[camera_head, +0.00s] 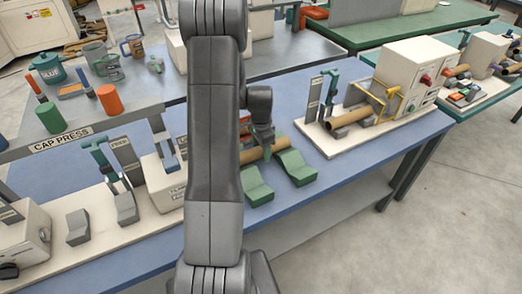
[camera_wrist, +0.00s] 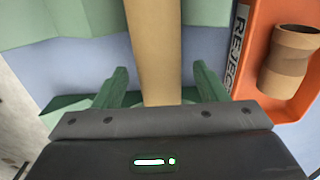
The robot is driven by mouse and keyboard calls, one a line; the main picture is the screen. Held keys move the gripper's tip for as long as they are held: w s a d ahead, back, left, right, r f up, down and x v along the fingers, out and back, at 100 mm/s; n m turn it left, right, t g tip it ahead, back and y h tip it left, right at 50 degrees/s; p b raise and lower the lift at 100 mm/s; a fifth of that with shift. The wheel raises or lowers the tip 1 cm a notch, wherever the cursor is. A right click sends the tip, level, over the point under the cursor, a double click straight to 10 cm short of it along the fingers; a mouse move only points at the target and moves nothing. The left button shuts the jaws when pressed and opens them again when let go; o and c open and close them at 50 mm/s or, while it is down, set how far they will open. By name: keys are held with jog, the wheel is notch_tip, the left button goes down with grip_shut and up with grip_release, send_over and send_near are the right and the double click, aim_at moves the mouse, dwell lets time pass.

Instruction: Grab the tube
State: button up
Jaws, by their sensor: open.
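A tan cardboard tube (camera_head: 275,149) lies by green cradle blocks (camera_head: 296,168) on the blue bench, partly hidden behind my arm in the head view. In the wrist view the tube (camera_wrist: 155,45) runs up and down the middle of the picture. My gripper (camera_wrist: 158,85) is open, with one green finger on each side of the tube and a visible gap to it on both sides. In the head view my gripper (camera_head: 263,140) is pointed down over the tube. Its fingertips are hard to make out there.
An orange tray marked REJECT (camera_wrist: 245,75) holds a short, misshapen brown tube (camera_wrist: 290,60) close at the right. A white machine (camera_head: 405,72) with another tube (camera_head: 350,117) stands at the right. A cap press fixture (camera_head: 125,205) stands at the left.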

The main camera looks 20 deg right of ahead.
jog(key=shift+f, duration=0.2)
jog(key=c, duration=1.1)
